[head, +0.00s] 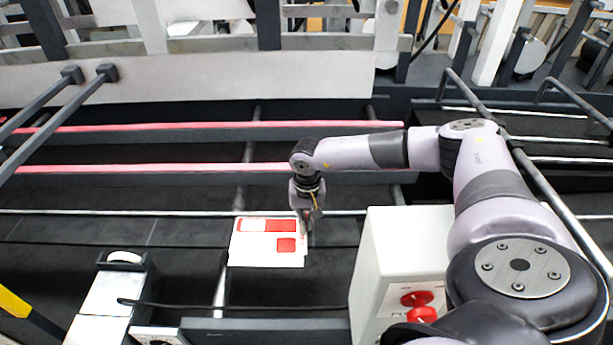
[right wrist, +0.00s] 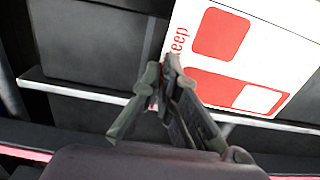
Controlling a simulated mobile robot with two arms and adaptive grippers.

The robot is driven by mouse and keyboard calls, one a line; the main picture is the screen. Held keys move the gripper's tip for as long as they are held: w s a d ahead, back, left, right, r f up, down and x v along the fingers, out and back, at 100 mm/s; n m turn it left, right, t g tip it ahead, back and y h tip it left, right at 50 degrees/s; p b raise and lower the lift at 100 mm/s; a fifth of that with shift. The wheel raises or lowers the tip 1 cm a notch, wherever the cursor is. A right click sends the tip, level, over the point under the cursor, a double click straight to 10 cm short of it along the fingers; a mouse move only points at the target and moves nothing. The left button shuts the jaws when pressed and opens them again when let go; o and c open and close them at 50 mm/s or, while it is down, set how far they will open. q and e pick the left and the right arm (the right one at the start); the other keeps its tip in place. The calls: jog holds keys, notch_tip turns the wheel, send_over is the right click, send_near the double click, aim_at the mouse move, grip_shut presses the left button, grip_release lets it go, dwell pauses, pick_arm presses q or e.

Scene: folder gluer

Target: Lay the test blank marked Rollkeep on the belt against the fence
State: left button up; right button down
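The test blank (head: 267,259) is a flat white piece with red panels, near the middle of the head view. In the right wrist view the blank (right wrist: 185,75) shows the end of a red word, "eep"; the rest is hidden. My right gripper (head: 307,232) is at the blank's right edge, its fingers (right wrist: 168,78) close together and seemingly pinching that edge. The blank appears over the dark belt area (head: 180,232); whether it touches is unclear. A thin pale rail (head: 150,212) runs behind it; I cannot tell whether this is the fence. My left gripper is not in view.
A white box (head: 385,265) with red knobs (head: 417,298) stands right of the blank, below my right arm. Red strips (head: 150,168) run across behind. A grey cross rod (head: 222,285) passes below the blank. Dark rods (head: 60,115) slant at left.

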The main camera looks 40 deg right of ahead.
jog(key=shift+w+d, duration=0.15)
jog(key=shift+w, duration=0.05)
dwell(0.5)
jog(key=c, duration=1.7)
grip_release()
notch_tip(320, 180, up, 12)
jog(key=shift+s+f, duration=0.1)
